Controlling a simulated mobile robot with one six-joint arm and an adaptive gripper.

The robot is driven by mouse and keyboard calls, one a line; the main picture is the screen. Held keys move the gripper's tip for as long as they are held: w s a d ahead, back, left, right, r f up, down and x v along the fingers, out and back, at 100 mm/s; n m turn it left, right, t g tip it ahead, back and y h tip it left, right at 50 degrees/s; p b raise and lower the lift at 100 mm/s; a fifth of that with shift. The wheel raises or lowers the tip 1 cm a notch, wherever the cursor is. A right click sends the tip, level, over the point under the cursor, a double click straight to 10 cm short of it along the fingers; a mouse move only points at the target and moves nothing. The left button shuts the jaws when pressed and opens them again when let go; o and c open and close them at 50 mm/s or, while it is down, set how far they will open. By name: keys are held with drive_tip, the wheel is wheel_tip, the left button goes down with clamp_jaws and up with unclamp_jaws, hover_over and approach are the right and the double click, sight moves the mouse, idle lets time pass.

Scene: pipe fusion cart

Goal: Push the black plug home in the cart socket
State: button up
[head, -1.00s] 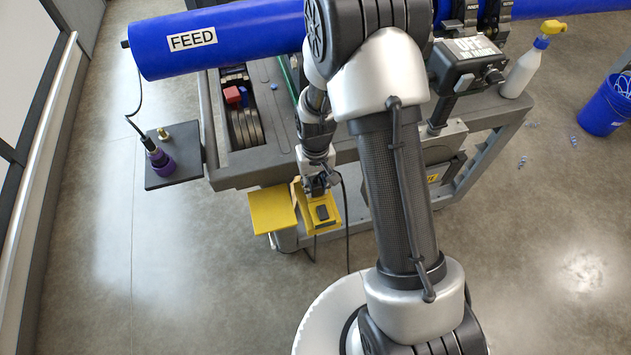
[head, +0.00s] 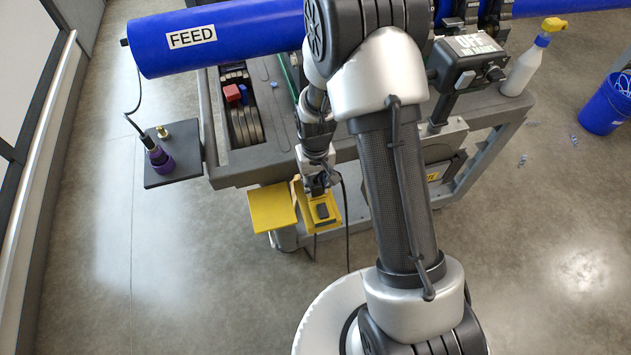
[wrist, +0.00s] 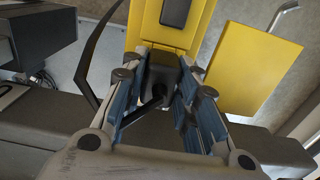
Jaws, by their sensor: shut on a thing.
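The black plug (wrist: 160,72) is between the blue-padded fingers of my gripper (wrist: 166,62) in the wrist view. Its front end is at the edge of the yellow cart socket housing (wrist: 168,30); how deep it sits in the socket is hidden. A black cable shows behind the plug, between the fingers. In the head view my gripper (head: 321,184) is low beside the cart, at the back of the yellow housing (head: 331,222), and the plug is mostly hidden there. The yellow flap (head: 273,210) stands open to the left of the housing.
The grey cart frame (head: 245,176) runs just behind my gripper. A blue pipe marked FEED (head: 245,38) lies above. A dark side shelf (head: 170,176) holds a purple connector (head: 161,160). A black cable (head: 347,225) hangs right of the housing. Floor in front is open.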

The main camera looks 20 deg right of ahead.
drive_tip(key=shift+s+f, duration=0.1)
idle(0.3)
drive_tip(key=o, duration=1.1)
drive_tip(key=shift+o, duration=0.2)
drive_tip(key=s+r+t, duration=0.1)
drive_tip(key=s+r, duration=0.3)
drive_tip(key=r, duration=0.9)
drive_tip(key=s+r+t, duration=0.1)
drive_tip(key=s+r, duration=0.2)
drive_tip(key=r, duration=1)
drive_tip(key=s+r+t, duration=0.1)
drive_tip(key=s+r, duration=0.2)
drive_tip(key=s, duration=0.4)
drive_tip(key=s+r+t, duration=0.1)
drive_tip(key=s+r, duration=0.2)
drive_tip(key=s, duration=0.4)
drive_tip(key=shift+t, duration=0.3)
